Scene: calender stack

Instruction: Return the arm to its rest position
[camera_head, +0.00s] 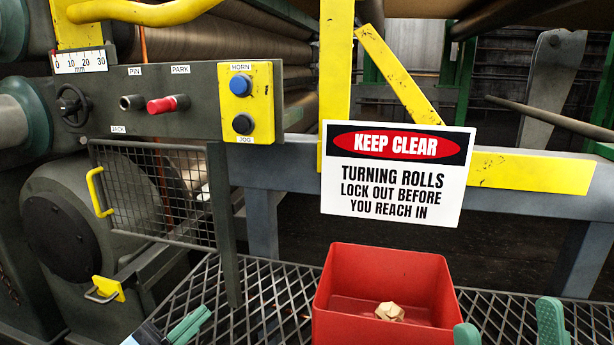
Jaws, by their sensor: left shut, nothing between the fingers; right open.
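My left gripper (190,325) shows at the bottom edge, left of centre. Its green fingers are together with nothing seen between them, and they lie over the metal grating. My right gripper (509,328) shows at the bottom right. Its two green fingers are wide apart, with the left one near the right side of the red bin, and only grating is seen between them. Most of both arms is out of view.
A red bin (335,312) stands on the grating (265,300) and holds a beige faceted lump (390,312). Behind are a wire mesh guard (150,195), a control panel (205,110), a yellow-marked rail (530,172) and a warning sign (395,175). Grating between gripper and bin is bare.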

